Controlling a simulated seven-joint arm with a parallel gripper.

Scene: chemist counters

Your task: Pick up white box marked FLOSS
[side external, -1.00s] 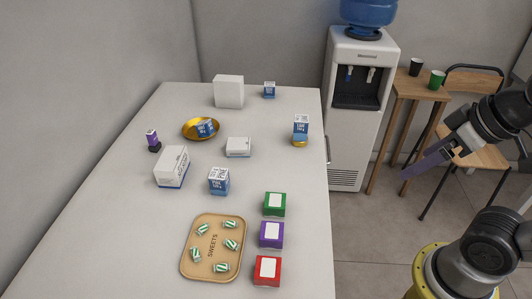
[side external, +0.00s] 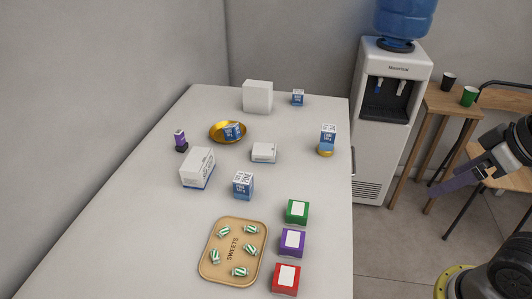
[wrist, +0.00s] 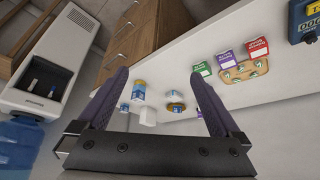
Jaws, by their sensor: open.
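White boxes stand on the white counter (side external: 120,235) in the side view: a long one with a blue lower edge (side external: 197,168) on the left, a small flat one (side external: 264,152) in the middle, and a tall plain one (side external: 257,97) at the back. Their print is too small to read, so I cannot tell which says FLOSS. My gripper (side external: 434,191) is off the counter's right side, apart from all boxes. In the wrist view my gripper (wrist: 160,74) has its two fingers wide apart, with nothing held between them.
Blue-and-white cartons (side external: 243,185) stand around, one in a gold dish (side external: 217,138). Green, purple and red boxes (side external: 286,278) line the right edge beside a sweets tray (side external: 208,270). A water cooler (side external: 391,120) stands beyond. The left front counter is clear.

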